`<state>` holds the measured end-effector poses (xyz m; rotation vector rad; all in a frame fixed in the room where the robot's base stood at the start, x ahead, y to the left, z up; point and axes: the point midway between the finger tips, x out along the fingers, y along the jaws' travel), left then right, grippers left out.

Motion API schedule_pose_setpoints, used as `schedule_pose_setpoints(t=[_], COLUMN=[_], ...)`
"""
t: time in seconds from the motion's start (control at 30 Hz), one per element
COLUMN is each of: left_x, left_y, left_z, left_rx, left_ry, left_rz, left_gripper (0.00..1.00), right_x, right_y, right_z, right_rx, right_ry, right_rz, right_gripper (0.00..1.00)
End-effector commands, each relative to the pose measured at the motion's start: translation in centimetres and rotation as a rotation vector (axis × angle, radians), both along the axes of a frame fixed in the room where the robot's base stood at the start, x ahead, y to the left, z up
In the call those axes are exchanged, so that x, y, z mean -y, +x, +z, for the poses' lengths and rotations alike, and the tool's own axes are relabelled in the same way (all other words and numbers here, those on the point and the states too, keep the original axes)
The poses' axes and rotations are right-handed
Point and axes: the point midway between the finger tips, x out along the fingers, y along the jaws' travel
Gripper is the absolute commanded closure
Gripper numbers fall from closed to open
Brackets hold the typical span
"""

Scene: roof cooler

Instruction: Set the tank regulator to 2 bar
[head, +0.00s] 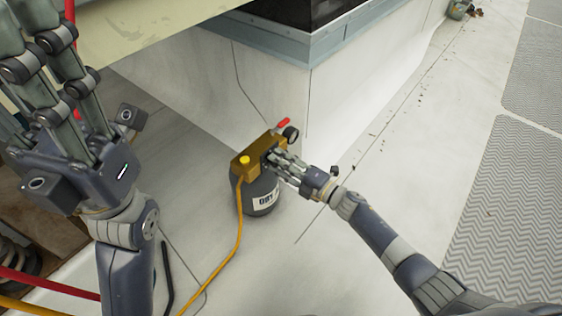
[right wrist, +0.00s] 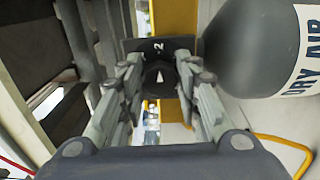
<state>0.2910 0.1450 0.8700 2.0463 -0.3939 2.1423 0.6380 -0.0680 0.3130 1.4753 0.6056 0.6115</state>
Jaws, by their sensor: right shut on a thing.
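The dark grey dry-air tank (head: 262,196) stands upright on the pale roof, with a brass regulator block (head: 262,156) on top. In the right wrist view the tank (right wrist: 250,45) lies to the right, its label reading "DRY AIR". My right gripper (head: 272,158) is shut on the regulator's black knob. The knob (right wrist: 160,76) sits between the fingers in the right wrist view, with a white triangle pointing up toward a "2" on the dark dial plate (right wrist: 130,45). Other dial marks are hidden or unreadable. My left gripper (head: 45,25) is raised, empty and open, fingertips partly cut off.
A yellow hose (head: 240,245) runs from the regulator down across the roof. A red lever (head: 283,122) and a round black part (head: 291,133) are at the block's far end. A pale wall (head: 215,90) stands behind the tank. Textured mats (head: 505,200) lie at the right.

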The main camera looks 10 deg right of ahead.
Motion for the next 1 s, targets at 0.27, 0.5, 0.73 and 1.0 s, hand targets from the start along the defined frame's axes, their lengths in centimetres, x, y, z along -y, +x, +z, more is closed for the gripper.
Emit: schedule_pose_setpoints(t=[0.27,0.5,0.73,1.0], left_x=[0.0,0.1,0.1,0.1], left_y=[0.1,0.2,0.3,0.4], left_z=[-0.1,-0.2,-0.3,-0.2], left_rx=[-0.005,-0.008,-0.012,-0.014], left_ry=[0.001,0.004,0.007,0.004], left_rz=[-0.001,0.0,0.001,0.002], left_gripper=[0.6,0.6,0.6,0.6], right_x=[0.1,0.1,0.1,1.8], right_y=[0.0,0.0,0.0,-1.7], right_z=[-0.1,-0.1,0.0,-0.2], right_rx=[-0.004,-0.004,-0.002,-0.004], right_ry=[0.001,0.001,0.001,-0.001], right_rz=[-0.003,-0.002,-0.001,-0.002], right_gripper=[0.93,0.5,0.5,0.5])
